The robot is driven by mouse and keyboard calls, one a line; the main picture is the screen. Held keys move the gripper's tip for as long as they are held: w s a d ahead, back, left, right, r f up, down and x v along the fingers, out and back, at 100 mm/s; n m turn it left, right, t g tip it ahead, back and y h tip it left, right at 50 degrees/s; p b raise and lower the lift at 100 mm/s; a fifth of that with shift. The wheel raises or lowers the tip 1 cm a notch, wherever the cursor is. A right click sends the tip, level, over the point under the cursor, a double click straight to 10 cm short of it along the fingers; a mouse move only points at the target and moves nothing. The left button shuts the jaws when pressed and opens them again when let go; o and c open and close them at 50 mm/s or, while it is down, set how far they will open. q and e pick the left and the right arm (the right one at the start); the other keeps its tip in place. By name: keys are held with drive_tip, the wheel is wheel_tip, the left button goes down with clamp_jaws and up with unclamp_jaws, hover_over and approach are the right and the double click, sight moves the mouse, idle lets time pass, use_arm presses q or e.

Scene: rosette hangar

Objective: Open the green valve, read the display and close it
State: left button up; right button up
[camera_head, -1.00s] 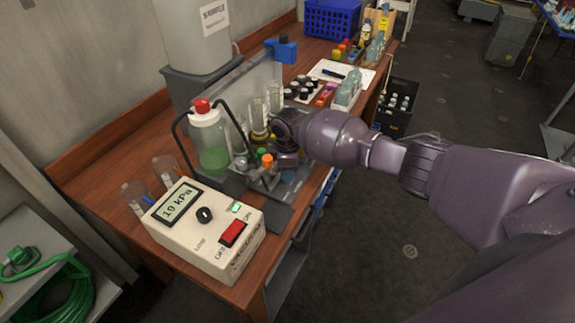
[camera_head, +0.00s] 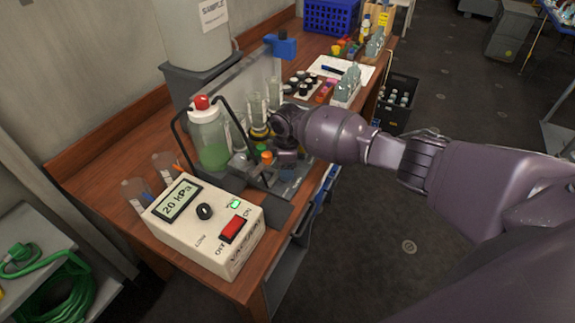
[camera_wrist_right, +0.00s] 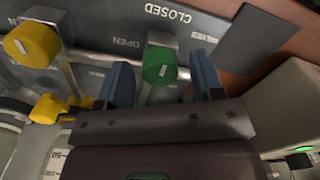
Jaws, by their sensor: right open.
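The green valve (camera_wrist_right: 160,65) shows in the right wrist view as a round green knob with a white mark, below a panel lettered CLOSED and OPEN. My right gripper (camera_wrist_right: 165,82) is open, with one blue finger on each side of the green knob; I cannot tell whether they touch it. In the head view my right gripper (camera_head: 287,157) is at the valve rig, its fingers mostly hidden. The display (camera_head: 178,203) on the white box (camera_head: 215,240) reads 20 kPa. My left gripper is not in view.
Yellow knobs (camera_wrist_right: 32,44) sit beside the green one. A bottle of green liquid (camera_head: 210,138) with a red cap stands left of the gripper. Glass beakers (camera_head: 137,192) stand near the display box. The red switch (camera_head: 233,229) is on the box's top. Open floor lies right of the bench.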

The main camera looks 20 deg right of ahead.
wheel_tip(320, 180, up, 10)
drive_tip(key=shift+w+f, duration=0.1)
drive_tip(key=shift+f, duration=0.15)
drive_tip(key=shift+r, duration=0.7)
